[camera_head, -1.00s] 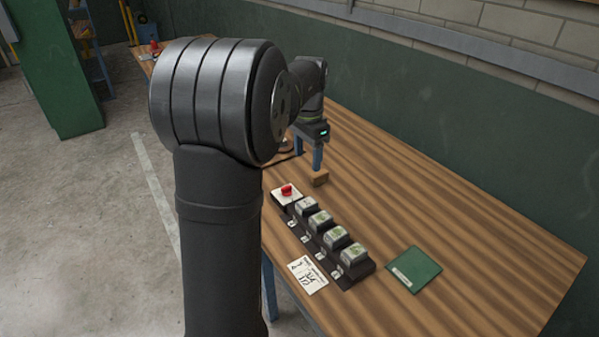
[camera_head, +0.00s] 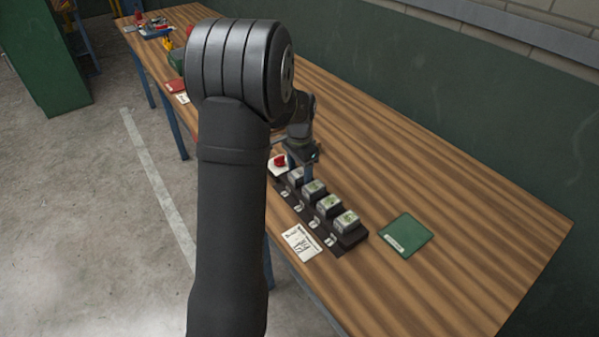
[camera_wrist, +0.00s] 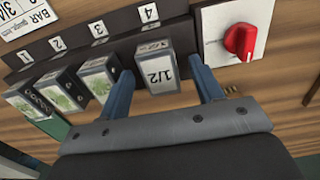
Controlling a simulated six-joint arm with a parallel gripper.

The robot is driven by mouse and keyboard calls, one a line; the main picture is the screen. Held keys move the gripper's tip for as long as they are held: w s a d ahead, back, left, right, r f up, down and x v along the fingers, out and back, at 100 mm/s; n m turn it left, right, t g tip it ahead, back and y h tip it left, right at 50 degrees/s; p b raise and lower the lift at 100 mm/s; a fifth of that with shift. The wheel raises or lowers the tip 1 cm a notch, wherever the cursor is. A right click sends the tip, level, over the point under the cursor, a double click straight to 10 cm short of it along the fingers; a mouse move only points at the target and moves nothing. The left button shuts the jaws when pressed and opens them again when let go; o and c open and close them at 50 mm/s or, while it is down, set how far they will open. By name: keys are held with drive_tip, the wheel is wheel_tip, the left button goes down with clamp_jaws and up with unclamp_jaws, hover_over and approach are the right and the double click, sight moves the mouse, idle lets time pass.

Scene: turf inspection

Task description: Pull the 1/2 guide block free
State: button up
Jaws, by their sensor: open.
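The 1/2 guide block (camera_wrist: 161,73), a grey block with a white face marked "1/2", sits in the dark rack (camera_wrist: 75,52) at the place labelled 4. My gripper (camera_wrist: 163,82) is open, with one blue finger on each side of this block. I cannot tell whether either finger touches it. In the head view my gripper (camera_head: 308,172) is low over the far end of the rack and partly hides that end. Several other blocks with green-marked faces (camera_wrist: 98,78) stand in the places labelled 1 to 3.
A red knob on a white plate (camera_wrist: 243,38) is close beside the rack, near the right finger. A printed paper card (camera_head: 300,242) lies in front of the rack. A green pad (camera_head: 405,236) lies to its right. The bench (camera_head: 430,180) behind is clear.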

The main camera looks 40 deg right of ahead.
sight(300, 172)
drive_tip(key=shift+f, duration=0.65)
drive_tip(key=c, duration=1.1)
drive_tip(key=shift+o, duration=0.2)
drive_tip(key=shift+r, duration=0.25)
drive_tip(key=shift+r, duration=0.95)
drive_tip(key=shift+r, duration=2.5)
